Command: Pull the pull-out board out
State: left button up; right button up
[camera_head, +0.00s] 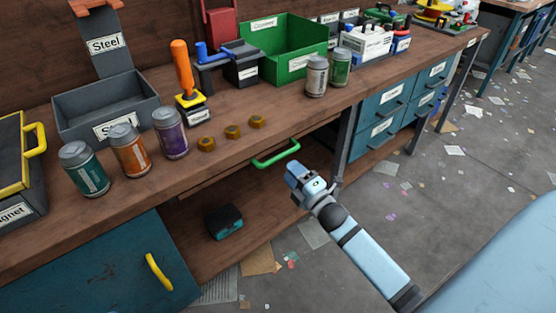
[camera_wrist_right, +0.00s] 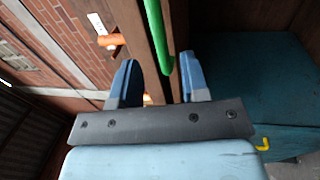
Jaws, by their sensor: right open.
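The pull-out board (camera_head: 228,171) is a thin wooden edge under the workbench top, with a green bar handle (camera_head: 276,153) on its front. The board appears pushed in beneath the top. My right gripper (camera_head: 297,170) is just in front of and below the handle's right end. In the right wrist view, the two blue fingers (camera_wrist_right: 158,75) are apart, and the green handle (camera_wrist_right: 158,38) shows in the gap between them, nearer the right finger. I cannot tell whether a finger touches it. My left gripper is not in view.
Several cans, such as the purple one (camera_head: 170,133), and brass nuts (camera_head: 232,131) stand on the workbench (camera_head: 290,112). A blue cabinet door with a yellow handle (camera_head: 159,272) is at lower left. Blue drawers (camera_head: 378,133) are to the right. The floor in front has scattered paper.

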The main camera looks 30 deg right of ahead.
aim_at(278, 155)
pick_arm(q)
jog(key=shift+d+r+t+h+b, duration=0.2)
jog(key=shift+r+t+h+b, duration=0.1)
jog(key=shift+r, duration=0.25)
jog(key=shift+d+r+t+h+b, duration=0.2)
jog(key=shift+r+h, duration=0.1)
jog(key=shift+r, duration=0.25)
pick_arm(e)
jog(key=shift+x, duration=3.25)
grip_shut()
